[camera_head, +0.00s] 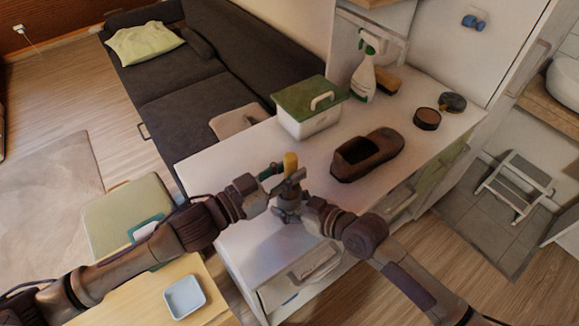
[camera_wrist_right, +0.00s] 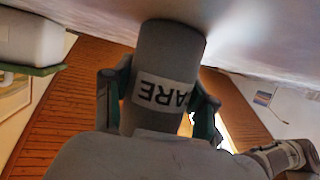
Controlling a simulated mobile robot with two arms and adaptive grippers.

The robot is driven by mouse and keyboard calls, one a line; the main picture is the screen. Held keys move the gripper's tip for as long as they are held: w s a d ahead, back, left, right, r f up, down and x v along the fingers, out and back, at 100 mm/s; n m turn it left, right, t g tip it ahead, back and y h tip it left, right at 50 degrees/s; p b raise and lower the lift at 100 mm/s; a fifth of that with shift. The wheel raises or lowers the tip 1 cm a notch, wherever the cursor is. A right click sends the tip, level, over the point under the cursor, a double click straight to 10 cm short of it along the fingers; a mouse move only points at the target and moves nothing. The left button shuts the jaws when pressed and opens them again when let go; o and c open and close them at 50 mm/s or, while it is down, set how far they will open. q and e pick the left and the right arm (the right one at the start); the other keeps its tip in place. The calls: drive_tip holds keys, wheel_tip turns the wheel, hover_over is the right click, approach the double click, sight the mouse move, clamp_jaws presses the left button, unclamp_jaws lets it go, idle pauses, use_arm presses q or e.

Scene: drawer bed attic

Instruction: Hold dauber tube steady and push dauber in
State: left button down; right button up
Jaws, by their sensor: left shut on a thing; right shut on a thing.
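The dauber (camera_head: 291,162) shows as a short yellow upright piece above the counter's front part. My left gripper (camera_head: 283,179) is shut on it from the left. The grey dauber tube (camera_head: 291,199) is directly below, mostly hidden by the grippers. My right gripper (camera_head: 288,213) is shut around the tube. In the right wrist view the tube (camera_wrist_right: 168,55) is a grey cylinder with a white lettered label, between both fingers of my right gripper (camera_wrist_right: 160,100). Whether the dauber's lower end is inside the tube is hidden.
On the white counter (camera_head: 225,165) stand a green-lidded box (camera_head: 308,122), a brown shoe (camera_head: 366,153), a spray bottle (camera_head: 363,80), a brush (camera_head: 386,80) and a round open tin (camera_head: 427,119) with its dark lid (camera_head: 452,102). The counter left of the grippers is clear.

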use_arm(q)
drive_tip(key=shift+f, duration=1.4)
drive_tip(key=c, duration=0.9)
unclamp_jaws()
drive_tip(key=shift+o, duration=0.2)
